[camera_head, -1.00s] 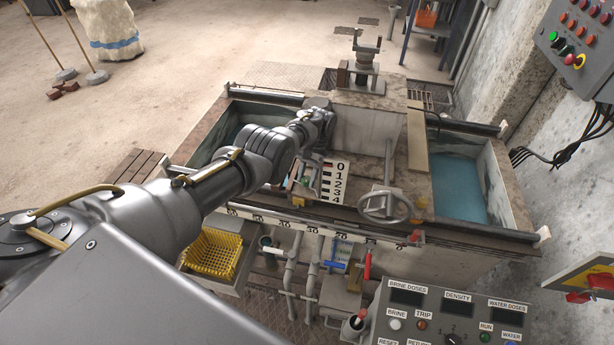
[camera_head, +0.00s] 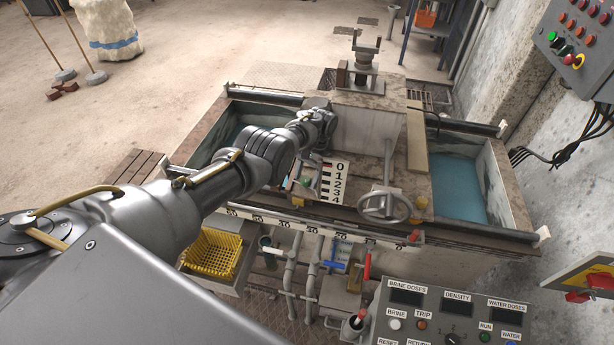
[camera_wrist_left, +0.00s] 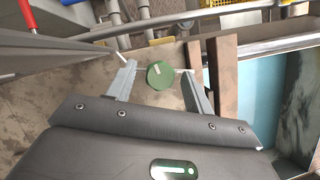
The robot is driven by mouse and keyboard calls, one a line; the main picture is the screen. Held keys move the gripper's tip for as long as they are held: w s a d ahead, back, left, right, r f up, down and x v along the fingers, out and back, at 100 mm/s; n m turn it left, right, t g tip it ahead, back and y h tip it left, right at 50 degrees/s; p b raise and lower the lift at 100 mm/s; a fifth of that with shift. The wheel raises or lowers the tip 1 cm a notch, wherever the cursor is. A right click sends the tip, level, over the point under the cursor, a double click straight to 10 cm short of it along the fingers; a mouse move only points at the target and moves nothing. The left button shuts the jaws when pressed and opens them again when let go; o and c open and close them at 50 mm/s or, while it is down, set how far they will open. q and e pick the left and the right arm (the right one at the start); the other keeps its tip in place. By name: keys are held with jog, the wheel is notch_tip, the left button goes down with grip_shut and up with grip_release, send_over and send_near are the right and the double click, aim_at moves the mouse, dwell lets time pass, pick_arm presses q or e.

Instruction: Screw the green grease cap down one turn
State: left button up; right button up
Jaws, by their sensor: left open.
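The green grease cap (camera_head: 305,181) sits by the left side of the number board, below my left wrist. In the left wrist view the cap (camera_wrist_left: 160,75) is a dark green, many-sided disc with a pale mark on top. My left gripper (camera_head: 302,183) is open around the cap. In its wrist view the two fingers (camera_wrist_left: 157,66) stand on either side of the cap, with a gap visible at the left finger; contact at the right finger cannot be told. My right gripper is not in view.
The number board (camera_head: 335,182) and a handwheel (camera_head: 385,207) lie right of the cap. A white scale strip (camera_head: 300,224) runs along the front edge. Brown bars (camera_wrist_left: 222,75) stand close to the right finger in the wrist view. Blue-water tanks (camera_head: 458,185) flank the middle.

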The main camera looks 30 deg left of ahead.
pick_arm(q)
jog(key=v, duration=0.7)
jog(key=shift+r, duration=0.25)
jog(key=shift+w, duration=0.1)
